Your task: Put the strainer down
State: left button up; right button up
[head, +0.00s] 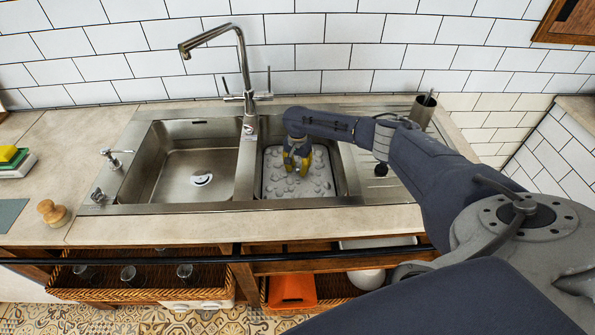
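My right arm reaches in from the right over the sink. My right gripper (297,164) points down into the right basin, with two yellow fingertips showing close together. Under it is a pale grey, flat piece with round marks (277,187), which fills most of the right basin. It may be the strainer, but I cannot tell for sure. The fingertips overlap it in the picture. I cannot tell whether they touch or grip it. My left gripper is not in view.
The left basin (182,180) is empty. A tall tap (243,70) stands behind the divider. A wooden-knobbed brush (52,211) and sponges (12,157) are on the left counter. Wicker baskets (105,285) sit below.

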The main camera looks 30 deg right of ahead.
notch_tip(320, 180, up, 11)
jog(key=shift+w+d, duration=0.15)
dwell(0.7)
